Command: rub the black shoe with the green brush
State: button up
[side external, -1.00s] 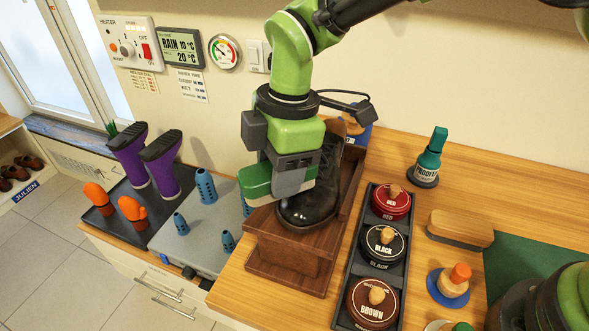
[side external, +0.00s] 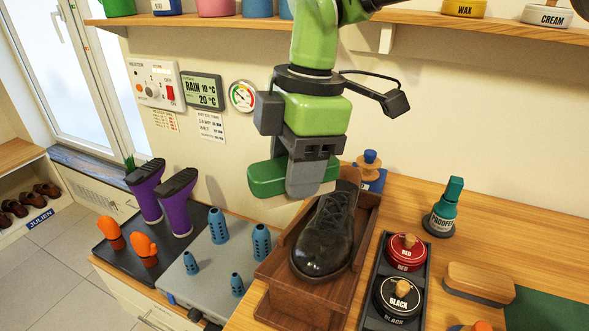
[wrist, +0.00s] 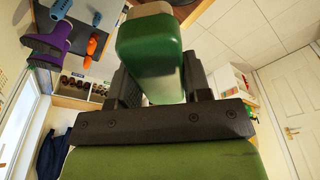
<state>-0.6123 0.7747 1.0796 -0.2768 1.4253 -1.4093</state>
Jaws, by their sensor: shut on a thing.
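The black shoe (side external: 325,240) sits in a brown wooden stand (side external: 283,262) on the wooden counter, toe toward the camera. The green brush (side external: 266,178) is in my gripper (side external: 314,180), which is shut on it. The brush is above the shoe and to its left in the picture, apart from it. In the wrist view the brush's green back (wrist: 150,60) fills the space between the fingers, and the shoe is not seen there. The bristles are mostly hidden.
To the right are a tray with red polish (side external: 405,252) and black polish (side external: 398,297) tins, a proofer bottle (side external: 444,207) and a wooden brush (side external: 478,281). Purple boots (side external: 176,205) and blue pegs (side external: 217,225) stand left. A shelf (side external: 480,24) runs above.

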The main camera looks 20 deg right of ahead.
dwell(0.3)
jog(key=shift+s+d+f, duration=0.2)
jog(key=shift+s+f, duration=0.2)
jog(key=shift+f, duration=0.75)
jog(key=shift+s+d+f, duration=0.25)
jog(key=shift+s+f, duration=0.2)
jog(key=shift+f, duration=0.75)
jog(key=shift+s+d+f, duration=0.2)
jog(key=shift+s+f, duration=0.2)
jog(key=shift+f, duration=0.75)
jog(key=shift+s+d+f, duration=0.3)
jog(key=shift+d+f, duration=0.05)
jog(key=shift+f, duration=0.15)
jog(key=shift+c, duration=0.4)
jog(key=shift+s+d, duration=0.95)
jog(key=shift+d, duration=0.2)
jog(key=shift+w+a+f, duration=0.15)
jog(key=shift+w+a, duration=1.1)
jog(key=shift+a, duration=0.2)
jog(key=shift+w+a+r, duration=0.1)
jog(key=shift+a+r, duration=0.05)
jog(key=shift+r, duration=0.05)
notch_tip(320, 180, up, 8)
